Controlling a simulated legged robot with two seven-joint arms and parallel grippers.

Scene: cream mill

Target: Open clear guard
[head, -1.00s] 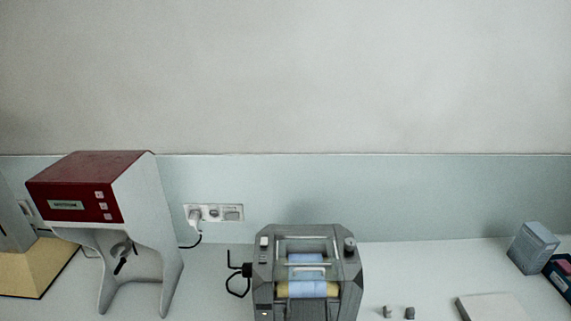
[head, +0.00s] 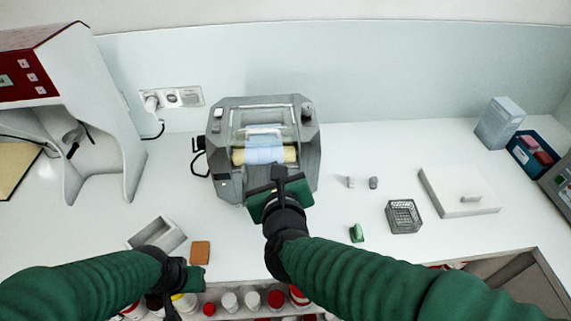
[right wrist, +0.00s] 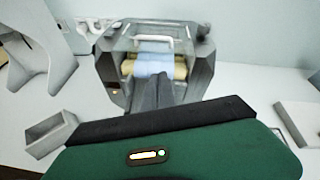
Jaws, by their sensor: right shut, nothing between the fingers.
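The grey cream mill (head: 222,150) stands at the back middle of the bench, with blue and yellowish rollers (head: 264,155) inside. It also shows in the right wrist view (right wrist: 112,75). A clear guard with a pale bar handle (right wrist: 153,42) appears to lie over the rollers; its edges are hard to make out. My right gripper (head: 279,172) is shut and empty in front of the mill, its fingers overlapping the mill's lower front in view. Contact cannot be told. My left gripper (head: 190,302) is low at the front left, away from the mill; its fingers are unclear.
A red and white machine (head: 100,110) stands left of the mill. A grey tray (head: 172,235) and an orange block (head: 200,252) lie front left. Several bottles (head: 252,299) stand below the bench edge.

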